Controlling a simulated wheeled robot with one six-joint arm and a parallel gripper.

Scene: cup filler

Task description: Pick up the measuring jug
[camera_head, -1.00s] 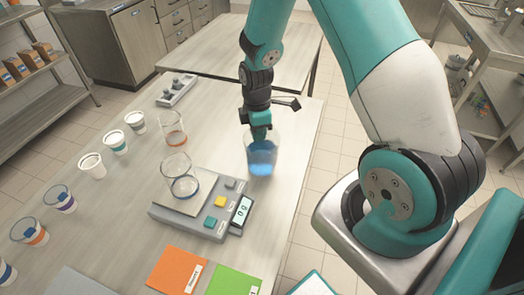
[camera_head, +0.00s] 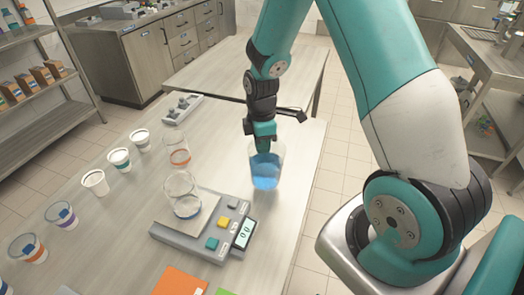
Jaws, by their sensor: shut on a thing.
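The measuring jug (camera_head: 266,172) is a clear vessel with blue liquid in it, to the right of the scale, near the table's right edge. My gripper (camera_head: 262,143) is above it, pointing down, and is shut on the jug at its upper part. The fingertips are partly hidden by the jug wall. The jug looks upright. I cannot tell whether its base touches the table.
A grey scale (camera_head: 193,240) with a display bears a clear glass (camera_head: 183,194). Another clear glass (camera_head: 176,149) with an orange band stands behind. Several cups, one white (camera_head: 95,183), line the left. A grey holder (camera_head: 175,108) lies at the back.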

